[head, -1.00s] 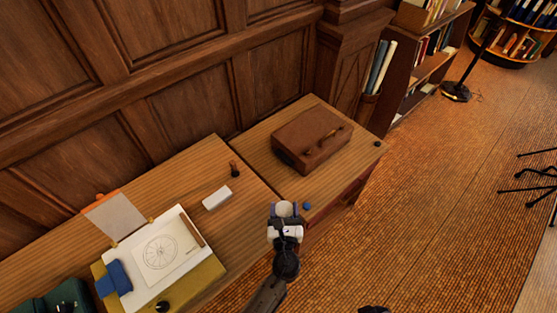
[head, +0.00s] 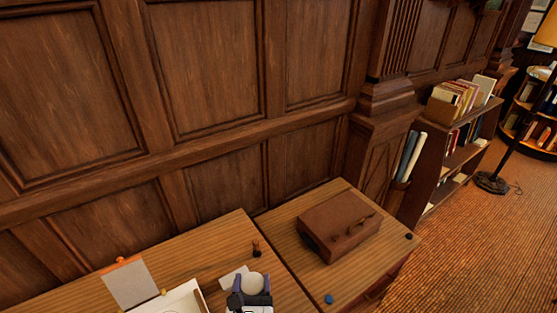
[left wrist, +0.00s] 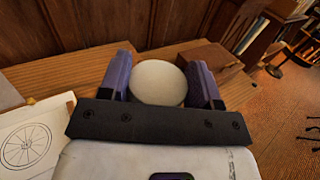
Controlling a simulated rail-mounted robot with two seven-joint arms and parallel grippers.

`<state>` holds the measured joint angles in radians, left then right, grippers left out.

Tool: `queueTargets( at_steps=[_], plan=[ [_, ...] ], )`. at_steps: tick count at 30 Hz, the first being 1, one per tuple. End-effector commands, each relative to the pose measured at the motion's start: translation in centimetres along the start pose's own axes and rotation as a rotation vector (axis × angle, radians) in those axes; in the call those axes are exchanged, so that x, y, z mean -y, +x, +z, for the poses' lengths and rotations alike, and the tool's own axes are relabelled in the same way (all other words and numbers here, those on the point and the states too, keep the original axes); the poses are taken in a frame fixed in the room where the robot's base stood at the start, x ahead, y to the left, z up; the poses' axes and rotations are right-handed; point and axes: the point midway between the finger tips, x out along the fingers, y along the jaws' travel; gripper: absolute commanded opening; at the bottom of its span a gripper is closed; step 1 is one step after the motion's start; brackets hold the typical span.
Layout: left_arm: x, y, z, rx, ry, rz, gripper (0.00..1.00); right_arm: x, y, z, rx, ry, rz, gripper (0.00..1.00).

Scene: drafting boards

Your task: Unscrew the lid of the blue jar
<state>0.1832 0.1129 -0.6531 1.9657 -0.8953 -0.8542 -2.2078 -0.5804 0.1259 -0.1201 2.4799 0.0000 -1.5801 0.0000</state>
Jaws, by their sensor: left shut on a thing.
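My left gripper (head: 252,284) is shut on a round cream-white thing (head: 253,283), seen from above as a smooth disc between the two purple-blue fingers. The disc also shows in the left wrist view (left wrist: 158,83), with a finger against each side. It looks like a jar lid, but I see no blue jar body under it; anything below is hidden. A small blue round piece (head: 329,299) lies on the right-hand table near its front, apart from the gripper. My right gripper is not in view.
A brown case (head: 345,226) lies on the right-hand table (head: 345,283). A white block (head: 232,276) and a small dark upright piece (head: 256,248) are close to the gripper. A drawing sheet (left wrist: 30,138) is at left. The panelled wall (head: 180,70) stands behind.

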Motion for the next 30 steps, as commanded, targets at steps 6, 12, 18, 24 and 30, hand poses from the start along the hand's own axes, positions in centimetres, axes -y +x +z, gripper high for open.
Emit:
queueTargets(
  at_steps=[6, 12, 18, 24, 30],
  plan=[
    [-6.3, -2.5, 6.2, 0.011, 0.007, -0.057, 0.02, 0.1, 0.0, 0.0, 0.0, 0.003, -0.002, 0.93],
    [-10.8, -3.7, 9.3, 0.005, 0.005, -0.046, 0.02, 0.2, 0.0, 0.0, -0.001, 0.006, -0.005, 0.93],
    [-14.4, -3.4, 9.5, 0.002, 0.003, -0.006, 0.02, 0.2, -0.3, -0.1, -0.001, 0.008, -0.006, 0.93],
    [-14.1, -3.4, 12.9, 0.003, -0.002, -0.009, 0.02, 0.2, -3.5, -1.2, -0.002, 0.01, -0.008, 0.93],
    [-14.1, -3.3, 17.2, 0.003, -0.002, -0.009, 0.02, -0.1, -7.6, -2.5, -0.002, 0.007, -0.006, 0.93]
  ],
)
